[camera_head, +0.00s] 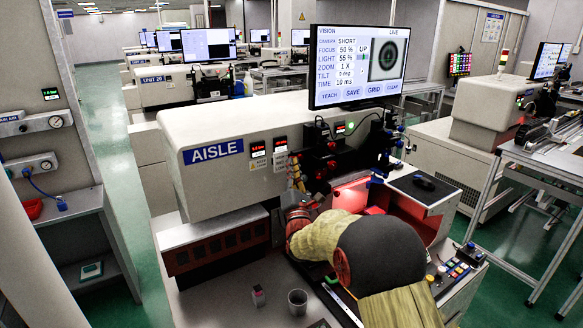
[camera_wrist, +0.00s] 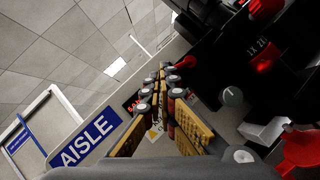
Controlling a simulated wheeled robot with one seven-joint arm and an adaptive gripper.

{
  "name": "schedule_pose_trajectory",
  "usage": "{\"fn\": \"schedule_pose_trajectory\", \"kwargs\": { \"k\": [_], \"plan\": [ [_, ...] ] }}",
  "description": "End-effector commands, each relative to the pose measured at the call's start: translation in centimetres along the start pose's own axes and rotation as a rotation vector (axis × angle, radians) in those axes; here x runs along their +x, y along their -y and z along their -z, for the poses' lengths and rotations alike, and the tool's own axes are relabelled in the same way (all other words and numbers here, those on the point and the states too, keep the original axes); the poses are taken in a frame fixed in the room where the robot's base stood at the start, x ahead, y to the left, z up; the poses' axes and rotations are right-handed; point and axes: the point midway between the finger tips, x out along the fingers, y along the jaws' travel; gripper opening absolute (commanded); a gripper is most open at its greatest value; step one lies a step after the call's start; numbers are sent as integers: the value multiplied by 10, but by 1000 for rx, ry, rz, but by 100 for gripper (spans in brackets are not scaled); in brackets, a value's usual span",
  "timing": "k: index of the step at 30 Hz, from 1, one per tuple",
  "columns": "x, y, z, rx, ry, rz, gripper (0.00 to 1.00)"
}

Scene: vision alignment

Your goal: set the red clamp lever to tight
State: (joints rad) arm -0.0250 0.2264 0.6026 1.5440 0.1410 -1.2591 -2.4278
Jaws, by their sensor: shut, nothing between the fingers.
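My gripper (camera_wrist: 163,74) shows in the wrist view with its two yellow-padded fingers shut and nothing between them. It points toward the machine front beside the AISLE sign. Red parts stand on the dark vision unit to the right of the fingers: a red knob-like part (camera_wrist: 264,7) at the top and a larger red part (camera_wrist: 303,150) at the lower right. I cannot tell which is the red clamp lever or how it is set. The fingers appear apart from these parts. In the head view my arm covers much of the area in front of the vision unit (camera_head: 322,158).
The monitor (camera_head: 358,66) above the machine shows a round target and settings. A grey knob (camera_wrist: 232,96) and a white block (camera_wrist: 263,131) lie right of the fingers. A grey cup (camera_head: 297,301) stands on the bench front. A button panel (camera_head: 455,273) is at right.

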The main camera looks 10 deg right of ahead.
Motion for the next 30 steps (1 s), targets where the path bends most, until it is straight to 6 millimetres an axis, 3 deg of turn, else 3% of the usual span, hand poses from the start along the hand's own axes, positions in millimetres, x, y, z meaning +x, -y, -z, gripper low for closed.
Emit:
{"fn": "schedule_pose_trajectory", "kwargs": {
  "k": [30],
  "plan": [
    [12, -13, -16, 289, -1, 203, 0]
  ]
}}
